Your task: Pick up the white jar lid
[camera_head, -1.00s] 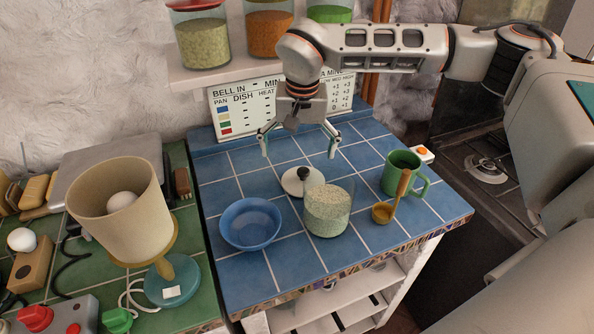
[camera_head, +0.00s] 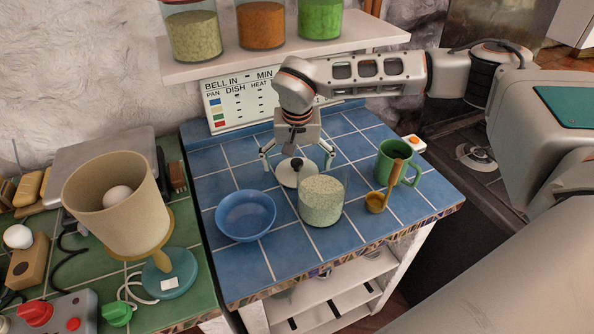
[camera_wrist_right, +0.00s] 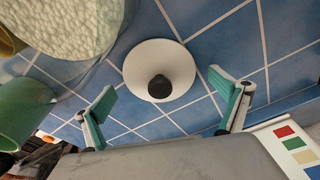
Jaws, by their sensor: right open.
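The white jar lid (camera_head: 289,176) lies on the blue tiled counter, with a black knob on top. In the right wrist view the round white lid (camera_wrist_right: 178,62) and its dark knob show whole, just beyond and between the open fingers. My right gripper (camera_head: 299,160) is open and empty, pointing down, with its fingers above and on either side of the lid. It also shows in the right wrist view (camera_wrist_right: 168,108), with teal finger pads spread apart. My left gripper is not in view.
A glass jar of pale grains (camera_head: 321,202) stands close in front of the lid. A blue bowl (camera_head: 246,215) is at its left. A green mug (camera_head: 392,160) and a wooden ladle (camera_head: 377,201) are at the right. A menu board (camera_head: 232,106) stands behind.

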